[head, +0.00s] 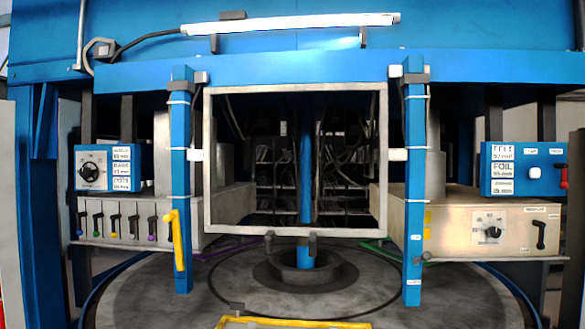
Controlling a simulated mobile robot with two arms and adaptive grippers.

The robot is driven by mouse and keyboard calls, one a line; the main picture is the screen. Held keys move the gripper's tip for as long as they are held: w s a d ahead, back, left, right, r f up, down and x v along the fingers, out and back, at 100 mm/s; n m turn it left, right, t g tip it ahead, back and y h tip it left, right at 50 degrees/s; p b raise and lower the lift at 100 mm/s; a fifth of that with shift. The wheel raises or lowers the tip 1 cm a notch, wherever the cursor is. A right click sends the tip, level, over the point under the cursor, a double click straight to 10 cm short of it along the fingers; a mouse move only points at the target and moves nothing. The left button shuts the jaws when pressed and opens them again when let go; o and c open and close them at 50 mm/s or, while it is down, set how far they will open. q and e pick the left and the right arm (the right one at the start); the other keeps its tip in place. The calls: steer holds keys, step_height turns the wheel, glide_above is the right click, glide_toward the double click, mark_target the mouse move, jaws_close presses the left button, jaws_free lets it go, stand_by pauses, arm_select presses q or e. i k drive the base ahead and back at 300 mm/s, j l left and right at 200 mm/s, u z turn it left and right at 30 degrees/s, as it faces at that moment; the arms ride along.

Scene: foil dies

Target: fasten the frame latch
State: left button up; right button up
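A grey rectangular frame (208,180) stands upright between a left blue post (180,140) and a right blue post (414,175). It looks level, with dark machinery visible through its opening. A yellow lever (177,240) is on the lower left post, its long part pointing down. A small grey knob-like fitting (421,258) is low on the right post. White blocks sit beside both sides of the frame. I cannot tell for certain which part is the frame latch, or whether it is fastened. Neither of my grippers is in view.
A left control box (106,168) with a dial stands above a row of small levers. A right panel (470,235) has a dial and a black handle. A round grey table (150,300) lies below. A yellow-edged object (290,323) is cut off at the bottom.

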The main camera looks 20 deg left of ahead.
mark_target(174, 217)
steer(key=j+z, duration=0.1)
steer(key=j, duration=0.35)
steer(key=k+j, duration=0.15)
steer(key=j, duration=0.25)
steer(key=j+z, duration=0.15)
steer(key=j, duration=0.3)
steer(key=k+j, duration=0.15)
steer(key=j, duration=0.3)
steer(key=k+j+z, duration=0.15)
steer(key=j, duration=0.25)
steer(key=k+j, duration=0.1)
steer(key=j, duration=0.35)
steer(key=z, duration=0.05)
